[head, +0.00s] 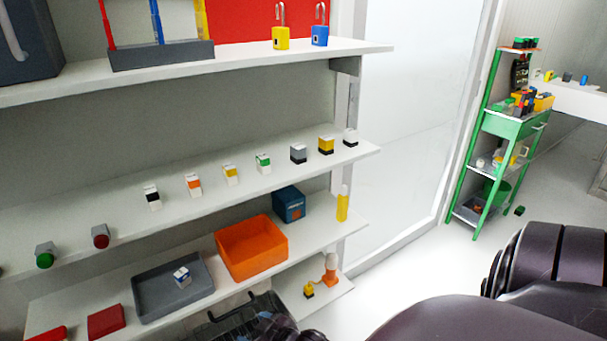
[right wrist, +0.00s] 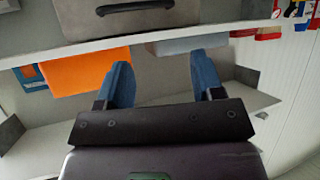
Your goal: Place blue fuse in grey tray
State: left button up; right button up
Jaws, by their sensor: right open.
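The blue fuse (head: 182,277), a small white block with blue faces, lies inside the grey tray (head: 145,315) on the lower shelf. It rests near the tray's middle, apart from any gripper. My right gripper (right wrist: 164,75) is open and empty, with its two blue fingers apart in the right wrist view. The grey tray (right wrist: 186,45) shows beyond the fingers there, and the fuse is not visible in that view. My left gripper is not in view.
An orange bin (head: 252,262) stands right of the tray, with a blue box (head: 289,204) beyond it. Red boxes (head: 106,321) lie to its left. Several coloured blocks (head: 194,185) line the shelf above. A green cart (head: 513,125) stands far right; floor before it is clear.

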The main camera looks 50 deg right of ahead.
jog(key=s+f+g, duration=0.1)
jog(key=s+f, duration=0.2)
jog(key=s, duration=1)
jog(key=shift+s+d+g+h, duration=0.3)
jog(key=shift+s+d, duration=0.1)
